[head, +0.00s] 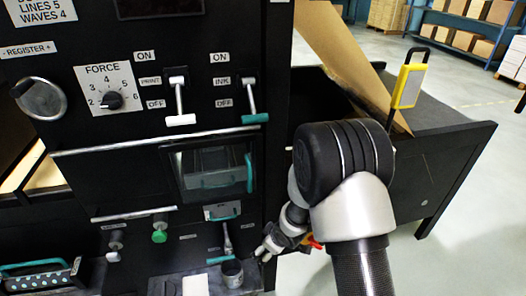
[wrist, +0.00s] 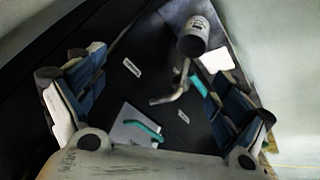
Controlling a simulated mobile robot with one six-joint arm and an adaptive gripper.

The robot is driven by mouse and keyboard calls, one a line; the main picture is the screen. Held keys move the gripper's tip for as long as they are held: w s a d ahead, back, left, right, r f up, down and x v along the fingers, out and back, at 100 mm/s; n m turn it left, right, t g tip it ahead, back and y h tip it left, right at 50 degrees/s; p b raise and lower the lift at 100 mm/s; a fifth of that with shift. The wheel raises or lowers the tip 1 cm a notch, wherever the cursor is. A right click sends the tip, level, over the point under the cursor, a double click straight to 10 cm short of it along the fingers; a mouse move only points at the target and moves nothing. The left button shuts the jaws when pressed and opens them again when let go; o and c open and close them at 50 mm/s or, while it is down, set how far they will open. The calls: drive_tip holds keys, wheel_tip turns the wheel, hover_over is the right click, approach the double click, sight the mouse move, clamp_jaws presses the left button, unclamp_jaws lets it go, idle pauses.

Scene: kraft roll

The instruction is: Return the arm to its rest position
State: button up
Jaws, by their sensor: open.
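My gripper (head: 266,250) shows small beyond the arm's big joint, low at the machine's front and close to a dark grey cup (head: 232,272). In the wrist view my gripper (wrist: 145,88) has its two fingers wide apart, with nothing held between them. Beyond the fingers are the grey cup (wrist: 193,40), a bent metal lever (wrist: 172,92) and a window with a teal handle (wrist: 135,128). Part of my forearm is hidden behind the big joint.
The black panel carries a FORCE dial (head: 112,99), print lever (head: 180,105), ink lever (head: 251,102) and green knob (head: 159,236). A brown board (head: 345,55) and a yellow-framed tag (head: 408,85) stand at the right by a black-sided bin (head: 440,165). Open floor lies right.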

drive_tip(key=s+d+r+m+h, duration=0.1)
drive_tip(key=s+d+r+m, duration=0.2)
drive_tip(key=r, duration=0.5)
drive_tip(key=s+d+r+m+h, duration=0.1)
drive_tip(key=s+d+r, duration=0.2)
drive_tip(key=d+r, duration=0.35)
drive_tip(key=s+d+r+m+h, duration=0.1)
drive_tip(key=s+d+r+m, duration=0.15)
drive_tip(key=r, duration=0.75)
drive_tip(key=s+r+m, duration=0.2)
drive_tip(key=s+r, duration=0.1)
drive_tip(key=s, duration=0.7)
drive_tip(key=s+r+m, duration=0.2)
drive_tip(key=s+r, duration=0.2)
drive_tip(key=s, duration=0.6)
drive_tip(key=shift+s+r+y, duration=0.15)
drive_tip(key=shift+r+y, duration=0.1)
drive_tip(key=shift+y, duration=0.05)
